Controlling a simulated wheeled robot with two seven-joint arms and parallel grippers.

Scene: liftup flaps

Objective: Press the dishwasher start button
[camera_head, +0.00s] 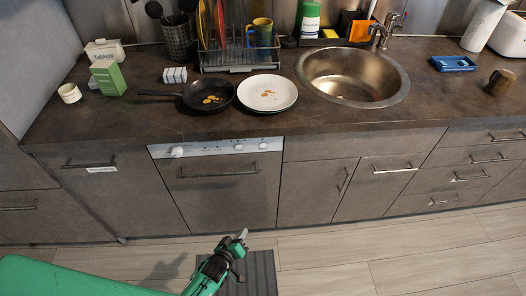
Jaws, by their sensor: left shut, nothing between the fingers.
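The dishwasher (222,193) is built in under the counter, with its door closed and a bar handle across its upper front. A light control strip (210,149) runs along its top edge, with a round knob (178,152) at the left and several small buttons (239,147) to the right. I cannot tell which one is the start button. My left gripper (242,236) is shut and empty, low in front of the dishwasher and apart from it, below the strip. My right gripper is not in view.
On the counter (150,125) above stand a black pan (208,97) and a white plate (267,93), both with food bits, and a dish rack (238,57). A round sink (352,76) is to the right. A dark mat (256,272) lies on the floor below the gripper.

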